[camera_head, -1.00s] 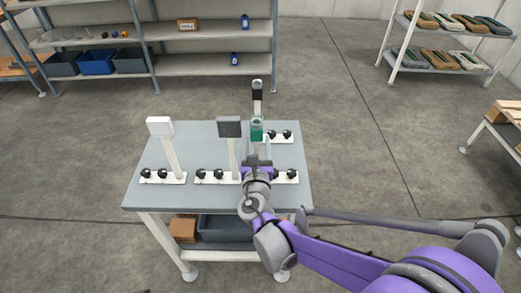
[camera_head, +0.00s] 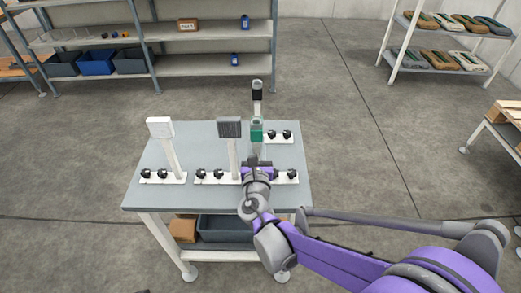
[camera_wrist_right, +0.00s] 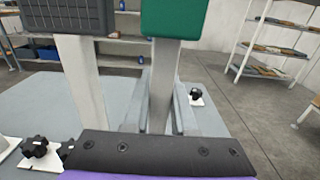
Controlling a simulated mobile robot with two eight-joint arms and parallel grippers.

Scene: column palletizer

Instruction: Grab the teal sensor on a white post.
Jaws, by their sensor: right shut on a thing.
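The post's foot is hidden behind my gripper. My left gripper is not in view.
A dark grey sensor (camera_head: 229,127) on a white post stands just left of my gripper. A white-faced one (camera_head: 160,128) stands farther left, and a black-topped one (camera_head: 257,91) behind. Black knobs (camera_head: 210,174) line the front bases. The table's left rear is clear.

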